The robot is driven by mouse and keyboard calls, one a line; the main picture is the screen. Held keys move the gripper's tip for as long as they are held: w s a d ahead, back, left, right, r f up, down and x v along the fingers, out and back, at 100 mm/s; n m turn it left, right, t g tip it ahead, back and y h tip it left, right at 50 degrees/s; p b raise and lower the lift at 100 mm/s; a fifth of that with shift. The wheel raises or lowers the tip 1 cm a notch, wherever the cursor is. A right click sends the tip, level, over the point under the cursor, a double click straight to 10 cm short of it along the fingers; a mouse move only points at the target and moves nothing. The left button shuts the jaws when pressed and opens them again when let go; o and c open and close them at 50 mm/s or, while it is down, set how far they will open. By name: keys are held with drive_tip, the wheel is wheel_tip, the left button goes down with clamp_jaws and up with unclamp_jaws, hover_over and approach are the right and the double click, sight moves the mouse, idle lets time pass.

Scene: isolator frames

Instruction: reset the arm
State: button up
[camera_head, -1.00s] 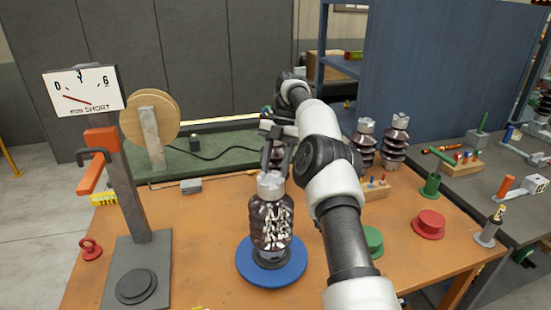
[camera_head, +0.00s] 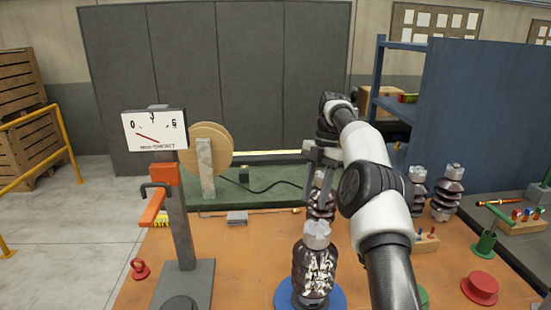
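My arm reaches up and forward over the orange bench. My gripper (camera_head: 319,180) hangs at its far end with fingers pointing down and apart. A brown ribbed insulator (camera_head: 321,203) with a pale cap shows just below the fingers; its cap overlaps them in the picture, and I cannot tell whether it is between them or behind. A nearer, shiny dark insulator (camera_head: 314,272) stands upright on a blue round base (camera_head: 284,297), apart from the gripper. My forearm hides part of the bench to the right.
A gauge post with a dial marked SHORT (camera_head: 155,130) stands left, with a red weight (camera_head: 139,268) beside it. Two more insulators (camera_head: 446,193) (camera_head: 417,190), a red knob (camera_head: 480,287) and a green stand (camera_head: 487,243) are right. A blue panel (camera_head: 480,110) rises behind them.

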drive_tip(key=s+a+r+m+t+h, duration=0.1)
drive_tip(key=s+a+r+m+t, duration=0.15)
drive_tip(key=s+r+m, duration=0.45)
drive_tip(key=s+a+r+m+t+h, duration=0.15)
drive_tip(key=s+a+r+m, duration=0.25)
drive_tip(key=s+r, duration=0.45)
drive_tip(key=s+d+f+m+t, duration=0.1)
drive_tip(key=s+f+m+t, duration=0.1)
drive_tip(key=s+m, duration=0.5)
drive_tip(key=s+d+f+m+t, duration=0.1)
drive_tip(key=s+f+m, duration=0.3)
drive_tip(key=s, duration=1.1)
drive_tip(key=m+t, duration=0.1)
drive_tip(key=m, duration=0.2)
